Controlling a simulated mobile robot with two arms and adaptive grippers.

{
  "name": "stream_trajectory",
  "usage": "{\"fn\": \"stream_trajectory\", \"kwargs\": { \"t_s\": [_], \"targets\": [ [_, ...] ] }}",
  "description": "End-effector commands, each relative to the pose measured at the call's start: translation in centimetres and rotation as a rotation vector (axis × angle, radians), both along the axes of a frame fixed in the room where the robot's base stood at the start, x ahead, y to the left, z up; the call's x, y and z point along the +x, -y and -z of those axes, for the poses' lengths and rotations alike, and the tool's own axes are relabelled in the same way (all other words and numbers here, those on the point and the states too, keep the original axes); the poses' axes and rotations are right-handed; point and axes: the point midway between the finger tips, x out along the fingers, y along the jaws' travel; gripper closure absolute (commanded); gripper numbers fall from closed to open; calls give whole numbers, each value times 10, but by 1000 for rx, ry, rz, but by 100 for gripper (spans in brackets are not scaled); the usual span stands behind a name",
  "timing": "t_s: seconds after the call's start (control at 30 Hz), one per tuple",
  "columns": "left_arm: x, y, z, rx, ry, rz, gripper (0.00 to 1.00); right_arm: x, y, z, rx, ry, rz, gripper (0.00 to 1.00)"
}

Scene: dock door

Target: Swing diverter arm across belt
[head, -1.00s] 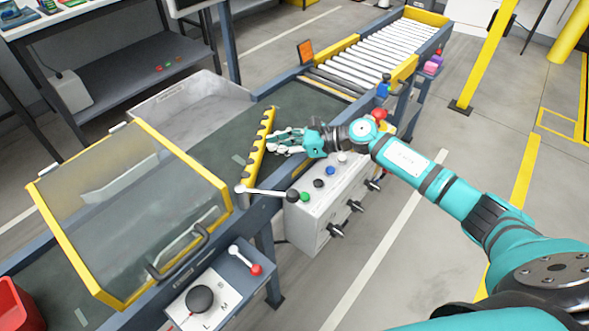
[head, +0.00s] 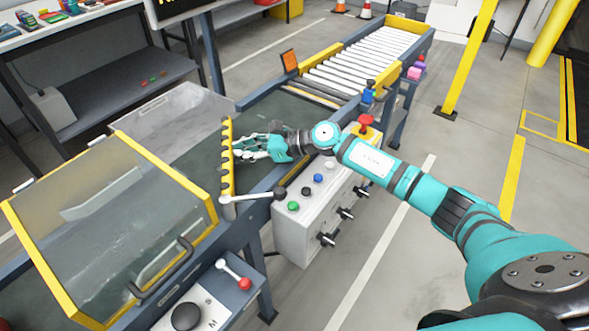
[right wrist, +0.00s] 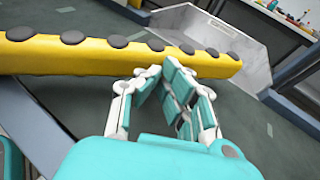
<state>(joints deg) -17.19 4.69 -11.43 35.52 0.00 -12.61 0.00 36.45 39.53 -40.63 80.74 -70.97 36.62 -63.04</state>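The diverter arm (head: 227,160) is a yellow bar with black rollers along one side. Its near end sits at a pivot on the belt's right rail, and the bar reaches out over the dark green belt (head: 200,150). My right gripper (head: 238,147) is just right of the bar, over the belt. In the right wrist view the bar (right wrist: 110,58) crosses in front of the fingers (right wrist: 160,70). The fingertips are drawn nearly together at the bar's side, with nothing between them. Whether they touch the bar is unclear. My left gripper is out of view.
A lever with a black knob (head: 280,193) lies by the pivot. A control box (head: 310,205) with buttons stands under my right forearm. A yellow-framed clear guard (head: 110,220) covers the near belt. Rollers (head: 365,55) continue behind, and a grey bin (head: 180,120) stands beyond the belt.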

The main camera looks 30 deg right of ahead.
Motion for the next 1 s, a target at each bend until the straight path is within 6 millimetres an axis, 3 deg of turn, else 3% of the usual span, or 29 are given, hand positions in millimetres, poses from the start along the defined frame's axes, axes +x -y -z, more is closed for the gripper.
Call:
{"fn": "stream_trajectory", "kwargs": {
  "t_s": [0.27,0.7,1.0],
  "targets": [
    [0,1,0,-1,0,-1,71,-5,4,-3,3,0,-5,100],
    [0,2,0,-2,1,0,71,-51,75,-26,0,-1,1,100],
    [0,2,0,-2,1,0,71,-66,96,-35,1,1,1,100]
  ]
}}
